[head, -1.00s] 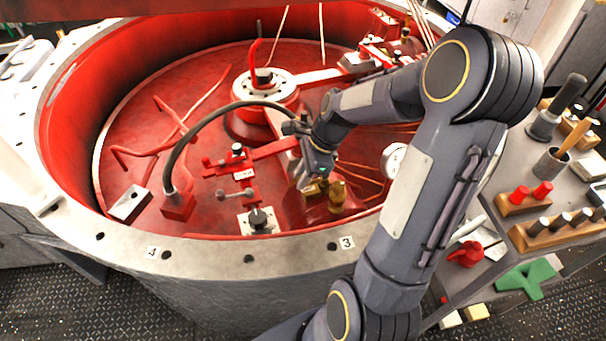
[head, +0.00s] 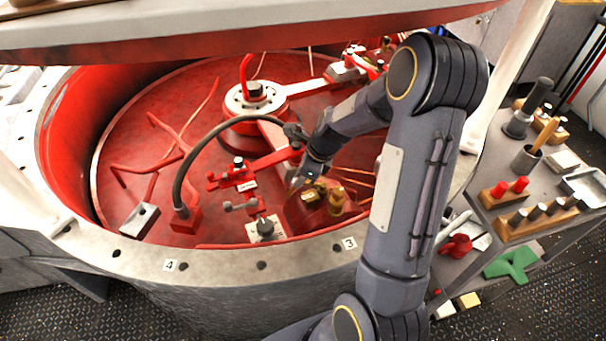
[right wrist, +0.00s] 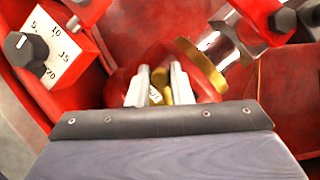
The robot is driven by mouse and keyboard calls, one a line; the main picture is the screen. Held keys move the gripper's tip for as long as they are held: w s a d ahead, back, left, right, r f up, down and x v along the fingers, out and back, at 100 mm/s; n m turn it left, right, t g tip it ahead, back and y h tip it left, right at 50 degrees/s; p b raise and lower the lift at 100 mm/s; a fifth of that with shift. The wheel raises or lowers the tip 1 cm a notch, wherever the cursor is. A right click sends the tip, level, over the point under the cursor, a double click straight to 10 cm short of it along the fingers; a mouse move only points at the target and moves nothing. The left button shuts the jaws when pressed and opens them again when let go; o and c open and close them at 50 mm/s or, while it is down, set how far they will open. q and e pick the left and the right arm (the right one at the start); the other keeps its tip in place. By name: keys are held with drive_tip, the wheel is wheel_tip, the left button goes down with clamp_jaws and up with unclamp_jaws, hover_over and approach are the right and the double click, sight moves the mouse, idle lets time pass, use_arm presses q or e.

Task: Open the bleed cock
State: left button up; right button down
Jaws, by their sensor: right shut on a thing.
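My right gripper (head: 301,182) reaches down into the red tub. In the right wrist view its two pale fingers (right wrist: 159,80) are shut on a small brass piece (right wrist: 160,76), seemingly the bleed cock, with a small white tag beside it. In the head view brass (head: 313,193) shows beside the fingertips on a red housing. The gripper hides part of it, and I cannot tell how far the cock is turned. A taller brass fitting (head: 337,200) stands just right of it. My left gripper is not in view.
A dial plate with a black knob (right wrist: 25,50) is left of the fingers; a brass flange (right wrist: 202,66) is at upper right. A black hose (head: 190,155) arches left of the gripper. The tub rim (head: 210,262) lies in front. A tool bench (head: 540,215) stands right.

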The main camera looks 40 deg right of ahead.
drive_tip(key=shift+w+d+m+h+p, duration=0.3)
drive_tip(key=shift+m+p, duration=0.2)
drive_tip(key=shift+m, duration=0.2)
drive_tip(key=c, duration=1.3)
unclamp_jaws()
